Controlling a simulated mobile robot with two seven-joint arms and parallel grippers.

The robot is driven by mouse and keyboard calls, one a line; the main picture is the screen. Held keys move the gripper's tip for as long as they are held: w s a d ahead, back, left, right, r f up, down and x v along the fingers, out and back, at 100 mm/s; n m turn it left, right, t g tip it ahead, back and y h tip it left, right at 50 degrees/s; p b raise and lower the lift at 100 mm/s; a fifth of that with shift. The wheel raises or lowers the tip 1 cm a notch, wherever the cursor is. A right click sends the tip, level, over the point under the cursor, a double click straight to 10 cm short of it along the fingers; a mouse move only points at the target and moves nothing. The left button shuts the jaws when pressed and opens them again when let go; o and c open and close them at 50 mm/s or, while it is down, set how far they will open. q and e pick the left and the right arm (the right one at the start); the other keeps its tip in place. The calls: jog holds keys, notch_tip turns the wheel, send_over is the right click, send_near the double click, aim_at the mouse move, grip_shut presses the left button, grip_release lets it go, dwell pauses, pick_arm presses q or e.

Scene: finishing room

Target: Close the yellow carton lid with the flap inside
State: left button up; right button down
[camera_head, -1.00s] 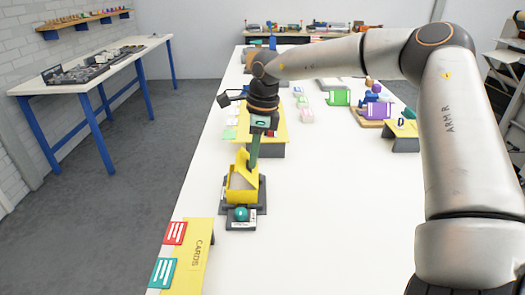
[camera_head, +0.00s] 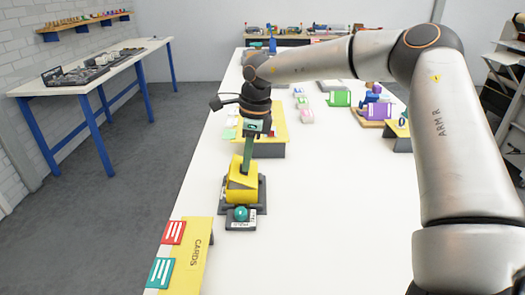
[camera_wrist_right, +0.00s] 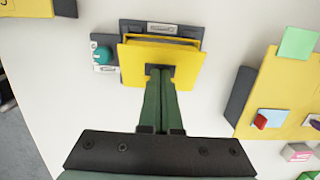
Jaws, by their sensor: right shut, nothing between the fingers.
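The yellow carton (camera_head: 243,194) stands on a dark base on the white table. Its lid (camera_head: 241,179) slants over the top, partly closed. In the right wrist view the lid (camera_wrist_right: 135,62) is a broad yellow panel, with a narrow gap along its far edge. The flap cannot be told apart clearly. My right gripper (camera_head: 246,169) points down at the lid from behind. Its green fingers (camera_wrist_right: 160,72) are shut and empty, with tips at or against the lid; exact contact is unclear. My left gripper is not in view.
A yellow CARDS board (camera_head: 196,256) with red and teal cards lies at the near left. A yellow-topped stand (camera_head: 272,132) is behind. The table right of the carton is clear.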

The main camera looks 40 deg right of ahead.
jog(key=shift+w+f, duration=0.1)
jog(key=shift+f, duration=0.05)
dwell(0.4)
jog(key=shift+w+a+f+b, duration=0.2)
jog(key=shift+a+f+b, duration=0.15)
jog(key=shift+f+b, duration=0.3)
jog(key=shift+r, duration=0.1)
dwell(0.4)
notch_tip(320, 180, up, 10)
jog(key=p, duration=0.6)
jog(key=shift+p, duration=0.4)
dwell(0.6)
